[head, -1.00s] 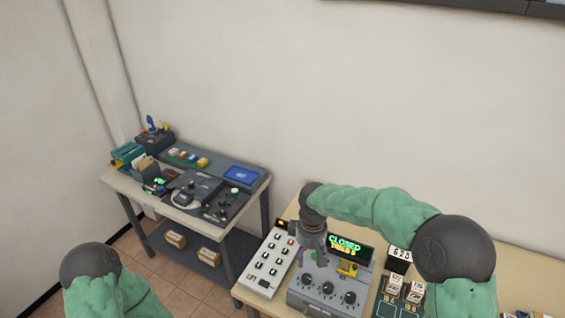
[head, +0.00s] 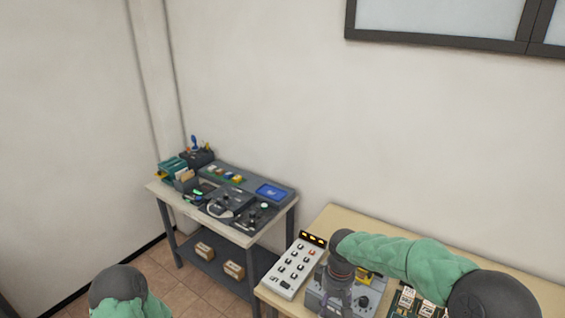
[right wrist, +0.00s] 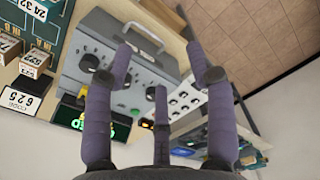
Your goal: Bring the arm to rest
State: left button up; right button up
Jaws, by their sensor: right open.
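My right arm, in a green sleeve, reaches in from the right of the head view. Its gripper (head: 337,291) points down over the grey console with dark knobs (head: 363,302). In the right wrist view the purple-grey fingers of this gripper (right wrist: 160,75) are spread apart with nothing between them. The grey console (right wrist: 108,45), with its handle and green lit display, shows behind the fingers. My left arm shows only as a dark joint and green sleeve at the lower left of the head view; its gripper is out of the picture.
A white button panel (head: 292,268) lies left of the console on the wooden table (head: 345,222). Small labelled boxes (head: 407,297) stand right of the console. A second table (head: 165,192) with devices stands at the left, with open floor (head: 160,270) before it.

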jog(key=s+a+f+m+y+b, duration=0.1)
jog(key=s+a+f+m+b, duration=0.15)
jog(key=f, duration=0.85)
jog(key=s+a+f+m+y+b, duration=0.15)
jog(key=s+f, duration=0.25)
jog(key=f, duration=0.6)
pick_arm(q)
notch_tip(320, 180, down, 9)
jog(key=b, duration=0.4)
jog(key=shift+w+b, duration=0.35)
jog(key=shift+w, duration=0.1)
pick_arm(e)
jog(key=s+f+m+y, duration=0.1)
jog(key=s+f+m, duration=0.4)
jog(key=s+f, duration=0.9)
jog(key=shift+s+a+f+m, duration=0.25)
jog(key=shift+s+f+m, duration=0.05)
jog(key=shift+s+f, duration=0.15)
pick_arm(q)
jog(key=shift+f, duration=0.1)
